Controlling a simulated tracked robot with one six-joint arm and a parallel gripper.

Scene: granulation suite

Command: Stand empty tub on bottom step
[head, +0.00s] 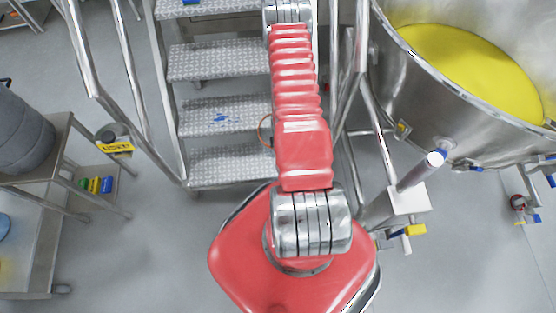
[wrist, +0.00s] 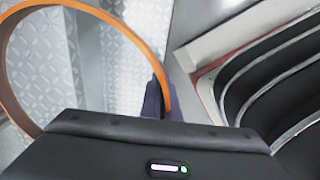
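The bottom step (head: 228,167) is a bare silver treadplate at the foot of the metal stairs, left of my red arm. My gripper is hidden behind the arm in the head view; in the wrist view its purple fingertips (wrist: 160,100) are closed on a thin orange ring (wrist: 150,52). The ring looks like an open rim, and treadplate shows through it. Only a small arc of it (head: 262,129) shows beside my arm in the head view, in front of the lower steps. I cannot make out the tub's walls or base, or whether it touches a step.
Handrails (head: 85,60) flank the stairs. A blue mark (head: 222,118) lies on the second step. A large steel vessel (head: 425,110) with yellow contents stands right. At left, a steel table (head: 55,140) carries a grey bin (head: 22,130). Floor before the stairs is clear at left.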

